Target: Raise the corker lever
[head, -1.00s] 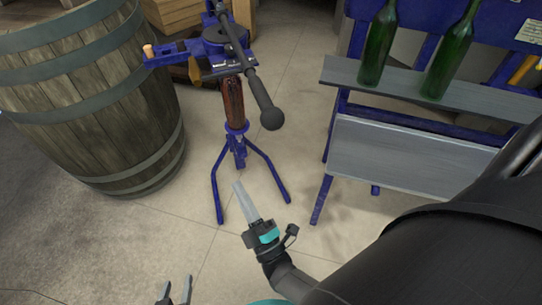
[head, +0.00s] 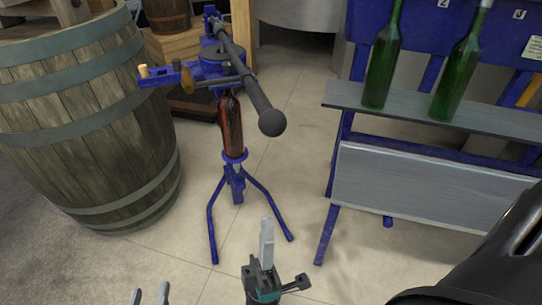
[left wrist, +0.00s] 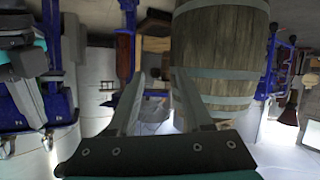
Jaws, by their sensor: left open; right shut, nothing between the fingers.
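The blue corker (head: 213,68) stands on splayed blue legs left of centre in the head view. Its dark lever (head: 246,80) slants from the corker's top toward me and ends in a black ball knob (head: 271,123). A brown bottle (head: 231,125) stands upright in the corker under the head. My right gripper (head: 266,222) is shut and empty, pointing up the picture, below the knob and apart from it. My left gripper (head: 150,294) is open at the bottom edge; its two spread fingers also show in the left wrist view (left wrist: 158,80), with nothing between them.
A large wooden barrel (head: 90,120) stands close on the corker's left. A cork (head: 144,70) sits on the corker's left end. On the right, a blue rack with a grey shelf (head: 410,108) holds green bottles (head: 383,65). The floor between is clear.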

